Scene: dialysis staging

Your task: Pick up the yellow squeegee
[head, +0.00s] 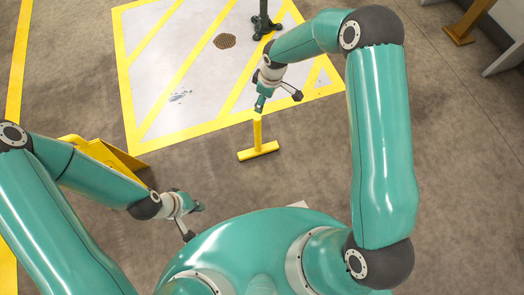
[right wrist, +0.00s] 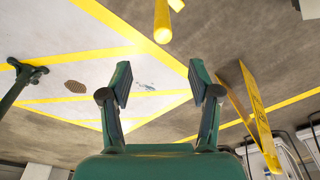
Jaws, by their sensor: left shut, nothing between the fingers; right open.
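The yellow squeegee (head: 258,139) is on the grey floor in the middle of the head view, its handle rising from a short crossbar. My right gripper (head: 260,104) is just above the handle's top end in that view. In the right wrist view my right gripper (right wrist: 161,80) is open, with nothing between its fingers. The squeegee's handle (right wrist: 162,22) shows there above the fingertips, outside the gap, with its crossbar mostly cut off by the frame's top. My left gripper (head: 198,207) is shut and empty, low and left of the squeegee.
A yellow floor sign (head: 110,155) stands at the left, partly behind my left arm; it also shows in the right wrist view (right wrist: 256,110). A dark green stand (head: 263,24) and a brown drain cover (head: 225,41) are in the yellow-striped floor area. Floor right of the squeegee is clear.

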